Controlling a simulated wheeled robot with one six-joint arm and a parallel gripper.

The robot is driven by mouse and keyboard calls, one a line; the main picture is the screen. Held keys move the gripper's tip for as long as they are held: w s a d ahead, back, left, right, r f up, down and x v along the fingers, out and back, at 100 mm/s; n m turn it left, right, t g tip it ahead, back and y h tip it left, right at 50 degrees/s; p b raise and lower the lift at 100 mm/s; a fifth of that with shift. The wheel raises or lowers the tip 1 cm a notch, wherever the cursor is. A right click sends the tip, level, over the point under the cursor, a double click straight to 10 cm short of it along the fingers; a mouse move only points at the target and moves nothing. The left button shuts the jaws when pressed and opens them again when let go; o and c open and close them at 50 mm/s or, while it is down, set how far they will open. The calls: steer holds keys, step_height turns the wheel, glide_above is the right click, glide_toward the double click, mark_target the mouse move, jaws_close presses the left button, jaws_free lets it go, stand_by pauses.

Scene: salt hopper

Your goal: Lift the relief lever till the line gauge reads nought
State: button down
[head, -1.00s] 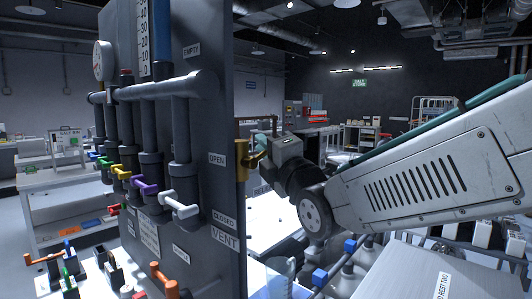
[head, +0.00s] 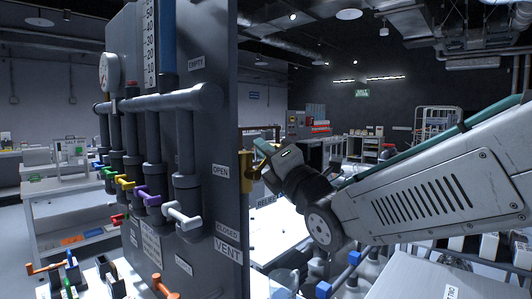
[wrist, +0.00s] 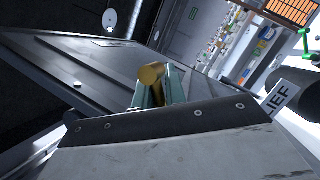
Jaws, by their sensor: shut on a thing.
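The brass relief lever (head: 247,172) sticks out from the right edge of the dark panel. In the wrist view its round yellow end (wrist: 152,73) shows between the two green-grey fingers. My gripper (head: 263,154) is shut on the lever at the panel's edge, and the jaws hide part of it. A round white dial gauge (head: 110,73) sits at the panel's upper left, seen at a slant; its needle is too small to read.
The panel (head: 228,120) carries a tall scale (head: 150,45), pipes and several coloured valve handles, including a white one (head: 182,218). Blue-capped bottles (head: 324,289) stand below my arm. Benches and shelves stand farther back.

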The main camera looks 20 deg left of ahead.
steer(key=c, duration=1.5)
jaws_free()
steer(key=v, duration=0.8)
steer(key=shift+a, duration=0.1)
